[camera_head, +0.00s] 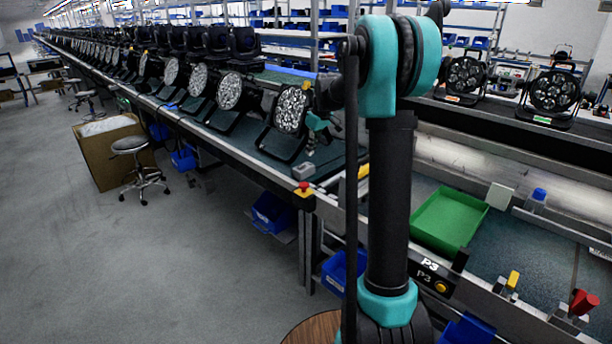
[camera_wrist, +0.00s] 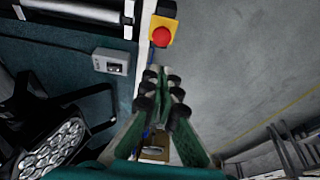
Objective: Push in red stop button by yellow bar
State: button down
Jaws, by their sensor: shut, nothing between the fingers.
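The red stop button (camera_head: 304,187) sits on a yellow box at the front edge of the long workbench. In the wrist view the red button (camera_wrist: 161,37) is near the top centre, on its yellow housing (camera_wrist: 168,22). My gripper (camera_wrist: 166,74) is shut and empty, its fingertips below the button in that picture with a visible gap between them. In the head view my gripper (camera_head: 312,143) is over the bench, above and slightly right of the button. A short yellow piece (camera_head: 363,172) shows beside my arm; I cannot tell whether it is the yellow bar.
A grey box (camera_head: 303,170) lies on the bench behind the button; it also shows in the wrist view (camera_wrist: 111,61). A par can (camera_head: 291,110) stands close to my gripper. A green tray (camera_head: 449,218) is at right.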

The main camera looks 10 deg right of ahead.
aim_at(304, 184)
jog(key=x, duration=1.2)
jog(key=shift+s+d+f, duration=0.2)
jog(key=shift+s+f, duration=0.1)
jog(key=shift+f, duration=0.75)
jog(key=shift+f, duration=0.1)
jog(key=shift+s+f, duration=0.15)
jog(key=shift+f, duration=0.8)
jog(key=shift+r, duration=0.45)
jog(key=w+v, duration=0.1)
jog(key=v, duration=1.2)
jog(key=shift+a+r, duration=0.25)
jog(key=shift+a, duration=0.05)
